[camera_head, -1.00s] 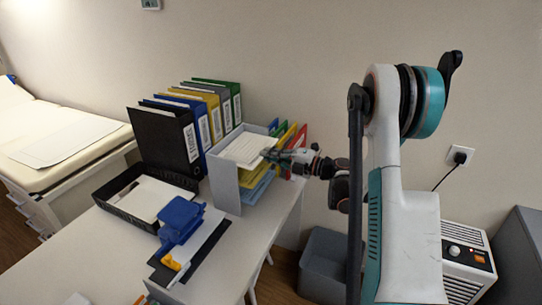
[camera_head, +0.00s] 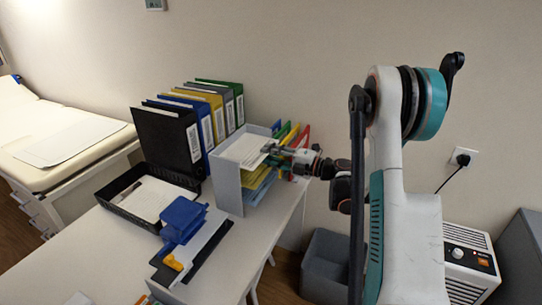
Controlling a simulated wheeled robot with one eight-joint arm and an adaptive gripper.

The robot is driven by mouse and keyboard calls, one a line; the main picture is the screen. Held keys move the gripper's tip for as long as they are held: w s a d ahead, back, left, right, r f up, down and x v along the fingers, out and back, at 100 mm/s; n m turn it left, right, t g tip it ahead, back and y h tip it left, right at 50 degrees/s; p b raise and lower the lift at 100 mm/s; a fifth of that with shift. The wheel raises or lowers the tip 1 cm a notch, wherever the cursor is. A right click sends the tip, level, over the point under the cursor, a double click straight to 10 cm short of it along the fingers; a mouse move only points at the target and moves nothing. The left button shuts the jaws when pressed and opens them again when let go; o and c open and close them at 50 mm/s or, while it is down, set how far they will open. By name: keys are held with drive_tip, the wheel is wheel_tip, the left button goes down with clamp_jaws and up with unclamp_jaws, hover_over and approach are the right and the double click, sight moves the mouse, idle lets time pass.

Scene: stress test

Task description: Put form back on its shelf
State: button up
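A white printed form (camera_head: 241,150) lies in the upper part of the grey shelf unit (camera_head: 226,185) on the desk. Yellow and blue sheets or folders (camera_head: 259,181) show on the levels below it. My gripper (camera_head: 271,151) is at the right edge of the form, coming in from the right. Its fingertips are small and dark there, and I cannot tell whether they are closed on the paper or apart from it.
Several ring binders (camera_head: 170,140) stand left of and behind the shelf. Coloured folders (camera_head: 291,134) stand upright close behind my gripper. A black tray (camera_head: 130,205) with papers and a blue hole punch (camera_head: 183,219) are in front. A grey bin (camera_head: 322,262) stands on the floor.

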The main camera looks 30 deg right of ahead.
drive_tip(key=v, duration=1.2)
idle(0.3)
